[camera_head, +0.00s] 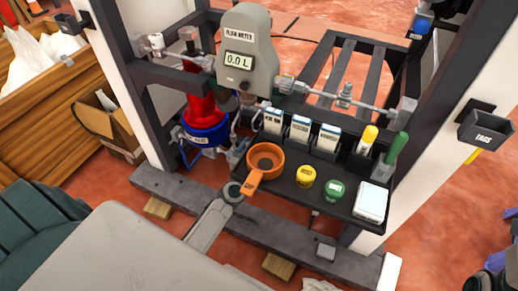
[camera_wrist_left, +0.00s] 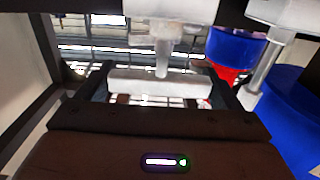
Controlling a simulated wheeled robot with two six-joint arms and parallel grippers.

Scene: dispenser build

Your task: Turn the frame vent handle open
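In the left wrist view my left gripper (camera_wrist_left: 163,92) is open, with its dark fingers well apart. A pale crosswise bar (camera_wrist_left: 140,82) lies between the fingers, below a white stem (camera_wrist_left: 163,62) coming down from a white body. I cannot tell whether the fingers touch the bar, or whether it is the vent handle. In the head view the steel frame carries a pipe with a small valve fitting (camera_head: 344,95) on the right and another fitting (camera_head: 152,43) on the left. No part there is clearly marked as the vent handle. Neither gripper can be made out in the head view.
A dark shelf (camera_head: 290,190) holds labelled boxes, an orange cup (camera_head: 265,160), and yellow and green knobs. A tags box (camera_head: 486,125) hangs on the right post.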

